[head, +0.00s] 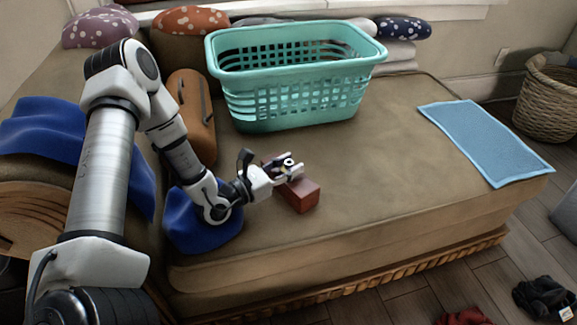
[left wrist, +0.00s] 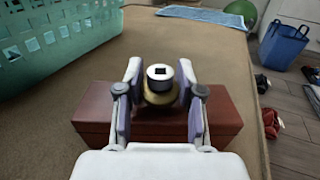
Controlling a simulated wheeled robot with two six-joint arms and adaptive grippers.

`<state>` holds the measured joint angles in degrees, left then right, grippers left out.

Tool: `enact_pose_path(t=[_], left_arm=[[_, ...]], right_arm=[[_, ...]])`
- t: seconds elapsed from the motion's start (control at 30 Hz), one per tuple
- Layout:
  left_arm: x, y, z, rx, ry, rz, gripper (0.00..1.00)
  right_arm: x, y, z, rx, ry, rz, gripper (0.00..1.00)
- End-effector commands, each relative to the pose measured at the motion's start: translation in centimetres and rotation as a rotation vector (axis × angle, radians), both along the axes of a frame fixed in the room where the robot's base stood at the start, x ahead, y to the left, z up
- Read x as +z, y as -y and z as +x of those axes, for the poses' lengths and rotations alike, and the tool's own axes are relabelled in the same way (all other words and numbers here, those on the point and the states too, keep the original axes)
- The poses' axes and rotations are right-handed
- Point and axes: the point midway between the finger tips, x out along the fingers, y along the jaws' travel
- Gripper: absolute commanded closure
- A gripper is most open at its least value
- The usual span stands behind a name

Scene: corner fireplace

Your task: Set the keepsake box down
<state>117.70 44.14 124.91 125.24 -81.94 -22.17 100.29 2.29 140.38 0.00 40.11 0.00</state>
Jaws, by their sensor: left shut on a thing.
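The keepsake box (head: 304,195) is a small reddish-brown block at the front middle of the brown cushioned seat (head: 380,190). My left gripper (head: 287,167) comes in from the left over the box's top. In the left wrist view the box (left wrist: 219,116) lies across the picture beneath the fingers. A round gold knob with a pale, dark-centred top (left wrist: 160,84) sits between the two fingers (left wrist: 158,98), which are shut on it. The box looks level. I cannot tell whether its underside touches the seat. My right gripper is not in view.
A teal laundry basket (head: 292,98) stands behind the box. A light blue mat (head: 485,140) lies at the seat's right end. A blue cloth (head: 205,232) is at the left front, and an orange-brown bolster (head: 190,115) behind it. The seat right of the box is clear.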

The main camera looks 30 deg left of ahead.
Motion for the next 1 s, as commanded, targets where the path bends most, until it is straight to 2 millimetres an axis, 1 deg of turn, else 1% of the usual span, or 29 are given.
enact_pose_path(t=[0.03,0.1,0.37,0.47,0.57,0.7,0.8,0.87,0.93,0.97,1.0], left_arm=[[-0.2,0.0,0.0,0.0,0.0,0.0,0.6],[-0.1,0.0,0.0,0.0,0.0,0.0,0.38],[-0.1,0.0,0.0,0.0,0.0,0.0,0.38],[0.6,0.0,0.0,0.0,0.0,0.0,0.38],[0.6,-0.6,-1.5,0.004,-0.004,-0.004,0.38],[0.8,-1.6,-4.3,0.006,-0.005,-0.005,0.38],[0.7,-2.1,-6.0,0.004,-0.003,-0.003,0.38],[0.5,-2.2,-6.7,0.001,-0.003,-0.002,0.38],[0.2,-1.5,-7.3,-0.033,-0.012,0.001,0.38],[-0.1,-0.7,-7.5,-0.066,-0.023,0.004,0.38],[-0.5,0.8,-8.0,-0.133,-0.045,0.011,0.38]], right_arm=[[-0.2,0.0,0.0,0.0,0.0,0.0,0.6],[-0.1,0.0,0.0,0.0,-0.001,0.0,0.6],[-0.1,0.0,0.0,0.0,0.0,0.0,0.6],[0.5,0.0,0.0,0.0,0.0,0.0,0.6],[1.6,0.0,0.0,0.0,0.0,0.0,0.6],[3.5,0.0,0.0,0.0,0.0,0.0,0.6],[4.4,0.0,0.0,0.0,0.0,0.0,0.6],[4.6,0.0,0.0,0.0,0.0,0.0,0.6],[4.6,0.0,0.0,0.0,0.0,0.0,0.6],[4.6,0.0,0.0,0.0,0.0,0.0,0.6],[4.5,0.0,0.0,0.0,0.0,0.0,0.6]])
